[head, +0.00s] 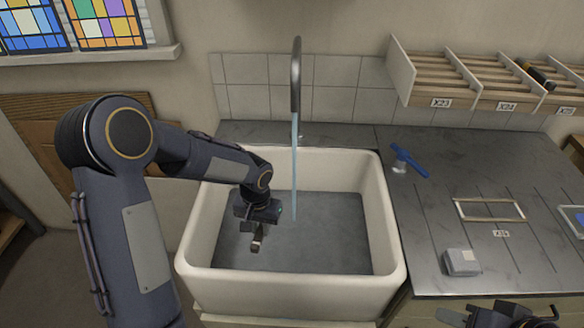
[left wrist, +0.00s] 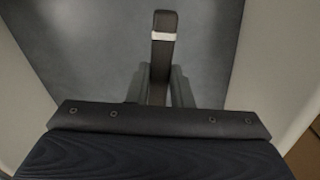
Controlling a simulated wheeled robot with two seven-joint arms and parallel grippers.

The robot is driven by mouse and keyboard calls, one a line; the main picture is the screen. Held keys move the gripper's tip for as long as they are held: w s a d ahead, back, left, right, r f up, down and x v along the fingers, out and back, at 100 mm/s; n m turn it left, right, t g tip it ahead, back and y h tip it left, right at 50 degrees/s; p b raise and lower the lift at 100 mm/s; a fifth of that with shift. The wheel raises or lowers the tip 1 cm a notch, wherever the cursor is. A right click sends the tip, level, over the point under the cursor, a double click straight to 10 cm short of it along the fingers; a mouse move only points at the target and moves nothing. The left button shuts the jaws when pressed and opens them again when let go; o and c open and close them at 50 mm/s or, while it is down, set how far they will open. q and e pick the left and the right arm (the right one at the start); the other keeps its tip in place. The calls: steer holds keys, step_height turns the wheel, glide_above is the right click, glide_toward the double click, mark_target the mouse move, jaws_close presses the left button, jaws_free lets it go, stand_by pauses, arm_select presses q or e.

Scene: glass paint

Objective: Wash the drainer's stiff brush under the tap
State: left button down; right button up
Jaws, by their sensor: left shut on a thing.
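My left gripper (head: 259,222) is inside the white sink, left of the water stream. It is shut on a slim dark tool with a pale band, likely the stiff brush (head: 257,242). The left wrist view shows this tool (left wrist: 163,50) between the fingers (left wrist: 165,88), pointing away over the grey basin floor; its bristles cannot be made out. The tap (head: 296,75) is running, and its water stream (head: 294,165) falls into the basin right of the gripper, apart from the tool. My right gripper (head: 505,315) is partly in view at the bottom right; its jaw state is unclear.
The white sink's rim (head: 397,240) surrounds the gripper. On the grey worktop right of it lie a blue-handled tool (head: 410,161), a small grey block (head: 462,262) and a pale rectangular frame (head: 490,210). A labelled wooden rack (head: 470,85) is on the wall.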

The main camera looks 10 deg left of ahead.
stand_by(0.4)
steer(key=shift+f, duration=0.15)
stand_by(0.4)
steer(key=shift+f+b, duration=0.2)
steer(key=shift+b, duration=0.1)
stand_by(0.4)
steer(key=shift+f, duration=0.1)
stand_by(0.5)
steer(key=shift+f, duration=0.15)
steer(key=shift+b, duration=0.3)
